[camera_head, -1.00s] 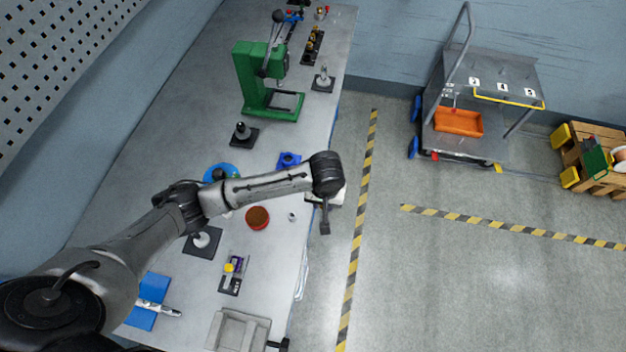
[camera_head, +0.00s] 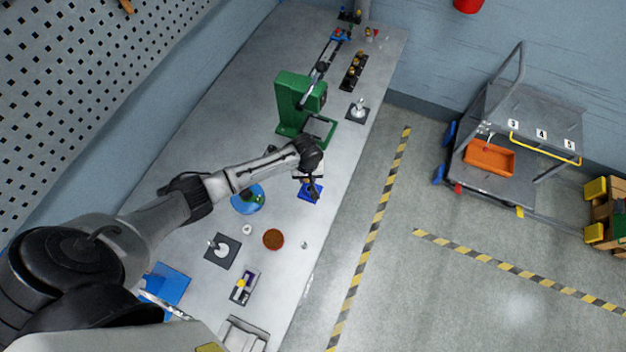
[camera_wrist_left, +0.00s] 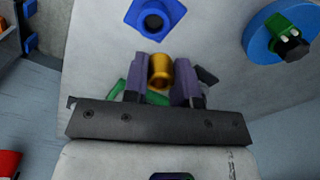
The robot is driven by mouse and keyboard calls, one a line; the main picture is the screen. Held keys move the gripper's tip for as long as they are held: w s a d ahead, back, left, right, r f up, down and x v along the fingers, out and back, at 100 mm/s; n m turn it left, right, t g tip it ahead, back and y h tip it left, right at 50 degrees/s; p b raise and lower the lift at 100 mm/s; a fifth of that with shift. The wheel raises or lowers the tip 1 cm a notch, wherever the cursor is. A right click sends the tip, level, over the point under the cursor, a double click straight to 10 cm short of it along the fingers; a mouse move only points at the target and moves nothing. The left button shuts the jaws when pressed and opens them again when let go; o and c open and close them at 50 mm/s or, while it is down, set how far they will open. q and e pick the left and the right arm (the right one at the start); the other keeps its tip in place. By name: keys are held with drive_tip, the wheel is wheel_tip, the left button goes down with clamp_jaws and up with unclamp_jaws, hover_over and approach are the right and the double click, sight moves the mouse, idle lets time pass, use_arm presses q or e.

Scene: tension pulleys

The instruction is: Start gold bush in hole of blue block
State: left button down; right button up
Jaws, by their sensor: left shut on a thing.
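The gold bush (camera_wrist_left: 160,72) is held between the fingers of my left gripper (camera_wrist_left: 161,82) in the left wrist view. My left gripper (camera_head: 308,179) also shows in the head view, pointing down at the blue block. The blue block (camera_head: 312,195) lies on the table and is partly covered by the gripper there. In the left wrist view the blue block (camera_wrist_left: 172,12) shows its round dark hole, just beyond the bush and apart from it in the picture. The height of the bush over the block is hard to tell. My right gripper is in neither view.
A green press (camera_head: 293,103) stands behind the blue block. A blue disc (camera_head: 244,204) with a green part, a reddish-brown round dish (camera_head: 273,239) and a black plate (camera_head: 221,251) lie nearer on the table. The orange bin (camera_head: 490,158) is on a cart across the floor.

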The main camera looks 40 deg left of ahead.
use_arm(q)
drive_tip(key=shift+w, duration=0.5)
drive_tip(key=shift+w+f, duration=0.1)
drive_tip(key=shift+d+f+m, duration=0.1)
drive_tip(key=shift+f+m, duration=0.1)
drive_tip(key=shift+m, duration=0.1)
wheel_tip(320, 180, down, 4)
drive_tip(key=b, duration=0.5)
drive_tip(key=shift+r, duration=0.15)
wheel_tip(320, 180, down, 3)
drive_tip(key=b, duration=0.3)
drive_tip(key=shift+b, duration=0.3)
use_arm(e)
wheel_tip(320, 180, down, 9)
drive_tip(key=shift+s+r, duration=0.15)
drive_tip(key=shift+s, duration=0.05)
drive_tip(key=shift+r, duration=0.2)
use_arm(q)
drive_tip(key=shift+p, duration=0.35)
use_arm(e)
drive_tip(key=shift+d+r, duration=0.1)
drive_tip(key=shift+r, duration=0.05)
use_arm(q)
drive_tip(key=shift+p, duration=0.5)
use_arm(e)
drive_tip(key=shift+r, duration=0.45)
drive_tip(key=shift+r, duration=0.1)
